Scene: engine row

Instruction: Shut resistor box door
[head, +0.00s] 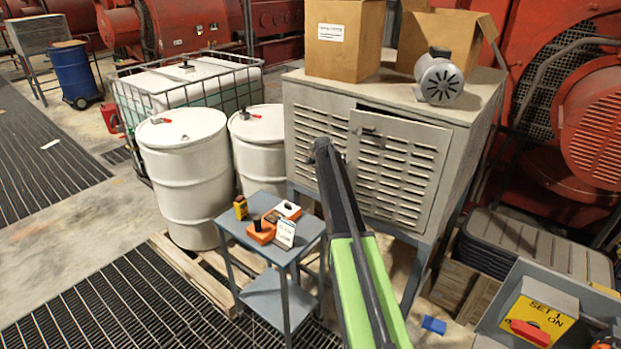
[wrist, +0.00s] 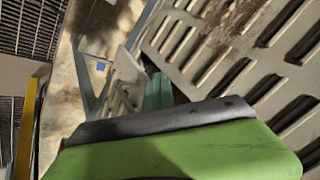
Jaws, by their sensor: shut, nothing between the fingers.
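The resistor box (head: 318,110) is a grey louvred cabinet on legs in the middle of the head view. Its door (head: 408,165) is the right front panel. It stands slightly ajar, with a dark gap along its top edge. My gripper (head: 322,150) is shut and empty at the end of my green and black arm, in front of the box near the door's left edge. I cannot tell if it touches. In the wrist view, the green and black gripper (wrist: 185,125) lies close to the slotted panel (wrist: 235,50). A teal piece (wrist: 158,92) shows in a gap beside it.
Cardboard boxes (head: 344,38) and a grey motor (head: 440,78) sit on top of the box. A small blue-grey table (head: 262,252) with several small items stands front left, beside white drums (head: 185,175).

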